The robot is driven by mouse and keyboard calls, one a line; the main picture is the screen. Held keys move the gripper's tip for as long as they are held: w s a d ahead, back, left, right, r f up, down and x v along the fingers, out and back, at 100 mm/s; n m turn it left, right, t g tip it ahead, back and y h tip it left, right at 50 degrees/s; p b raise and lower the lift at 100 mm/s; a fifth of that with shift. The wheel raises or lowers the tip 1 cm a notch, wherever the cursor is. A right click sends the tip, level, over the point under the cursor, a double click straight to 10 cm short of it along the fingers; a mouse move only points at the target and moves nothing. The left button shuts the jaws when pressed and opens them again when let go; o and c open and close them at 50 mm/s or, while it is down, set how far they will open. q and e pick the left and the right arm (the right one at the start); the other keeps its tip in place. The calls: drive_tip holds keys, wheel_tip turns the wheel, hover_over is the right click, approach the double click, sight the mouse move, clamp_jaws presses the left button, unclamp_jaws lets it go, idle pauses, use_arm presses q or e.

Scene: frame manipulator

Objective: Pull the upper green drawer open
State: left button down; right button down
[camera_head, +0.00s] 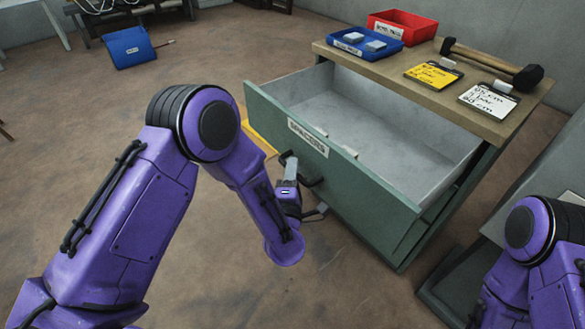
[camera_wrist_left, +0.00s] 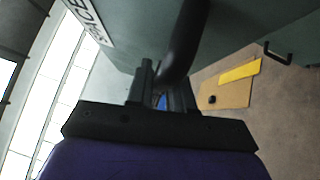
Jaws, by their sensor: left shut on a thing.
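The upper green drawer (camera_head: 375,185) is pulled far out of its cabinet in the head view. Its grey inside shows a few small light pieces near the front wall. A white label (camera_head: 308,138) and a black handle (camera_head: 311,182) are on its front. My left gripper (camera_head: 289,160) is at the handle; its fingers are partly hidden by the wrist. In the left wrist view the left gripper (camera_wrist_left: 163,92) is shut on the dark curved handle (camera_wrist_left: 185,45). My right arm shows at the lower right, but its gripper is out of view.
The cabinet's wooden top (camera_head: 390,68) holds a blue bin (camera_head: 365,42), a red bin (camera_head: 403,27), a hammer (camera_head: 490,62), a yellow card (camera_head: 433,75) and a white card (camera_head: 489,100). A blue box (camera_head: 129,48) lies on the floor at the back left. Open floor lies before the drawer.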

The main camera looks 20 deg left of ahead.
use_arm(q)
drive_tip(key=c, duration=1.1)
unclamp_jaws()
drive_tip(key=v, duration=1)
drive_tip(key=shift+s+b, duration=0.3)
drive_tip(key=shift+d, duration=0.1)
